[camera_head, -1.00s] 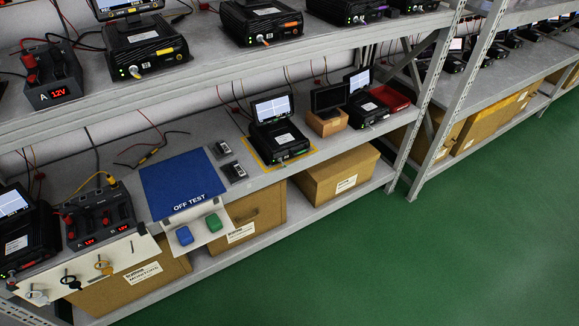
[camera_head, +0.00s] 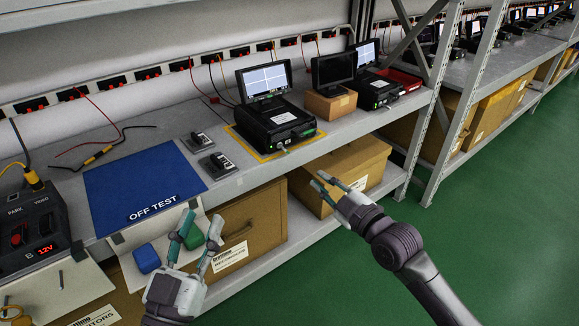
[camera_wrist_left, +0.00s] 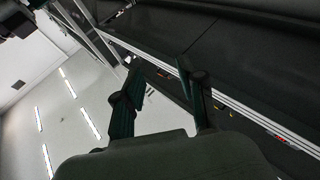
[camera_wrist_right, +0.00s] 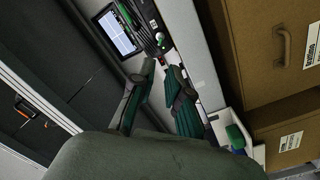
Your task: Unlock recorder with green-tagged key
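The recorder (camera_head: 275,122), a black box with a lit screen on top, stands inside a yellow outline on the shelf. A small silver piece sticks out of its front, near a small green spot; whether it is a key is unclear. My right gripper (camera_head: 320,180) is open in front of the shelf edge, below and right of the recorder, with no key visible between its fingers. My left gripper (camera_head: 201,220) is open and empty, in front of a white tray holding a green piece (camera_head: 193,237) and a blue piece (camera_head: 146,258). I cannot make out a green-tagged key.
A blue OFF TEST mat (camera_head: 145,182) and two small black devices (camera_head: 220,163) lie left of the recorder. A brown box with a dark screen (camera_head: 333,82) is to its right. A white board (camera_head: 60,292) with a yellow-tagged key is at the lower left. Cardboard boxes fill the lower shelf.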

